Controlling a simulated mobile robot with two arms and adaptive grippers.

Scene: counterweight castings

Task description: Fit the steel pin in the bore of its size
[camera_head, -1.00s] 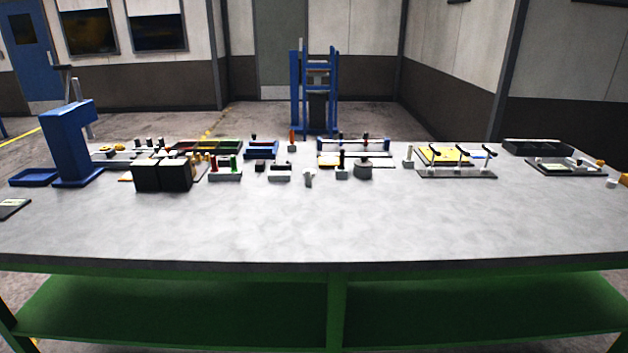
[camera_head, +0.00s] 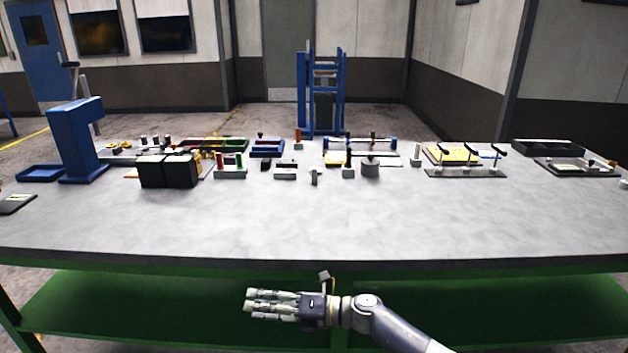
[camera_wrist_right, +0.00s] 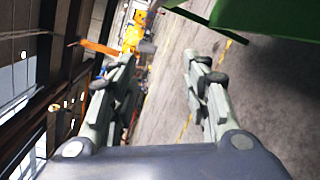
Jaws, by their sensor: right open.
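My right gripper (camera_head: 265,303) is in the head view in front of the table, below the level of its top, with fingers toward the left. In the right wrist view its two fingers (camera_wrist_right: 160,95) are spread apart with nothing between them. My left gripper is not in view. Several small fixtures and parts stand along the far half of the table (camera_head: 330,225). A pale upright piece (camera_head: 416,155) stands right of the centre, and a small grey piece (camera_head: 314,176) stands near the middle. I cannot tell which item is the steel pin or its bore.
A black tray (camera_head: 548,147) is at the far right. The near half of the tabletop is clear. A green shelf (camera_head: 180,310) lies underneath.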

